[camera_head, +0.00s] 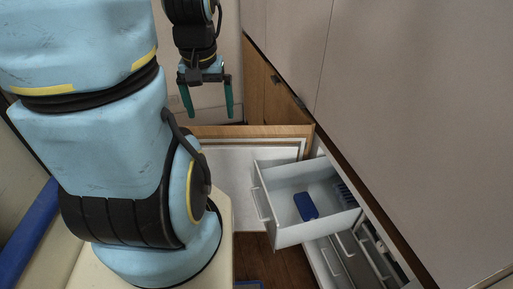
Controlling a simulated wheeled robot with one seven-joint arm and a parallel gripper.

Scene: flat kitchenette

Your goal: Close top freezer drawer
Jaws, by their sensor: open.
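The top freezer drawer (287,237) is white and pulled out to the left from the freezer, in the middle right of the head view. Its handle (261,204) is on its left front. A blue object (306,207) lies inside the drawer. My gripper (208,112) is open and empty, with its two green fingers pointing down. It appears above and to the left of the drawer in the picture, apart from it.
Lower freezer drawers (343,262) show below the top one. The open freezer door (228,160), with a wooden edge, stands behind the drawer. Tall cabinet fronts (410,110) fill the right side. Dark wooden floor (262,262) shows below the drawer.

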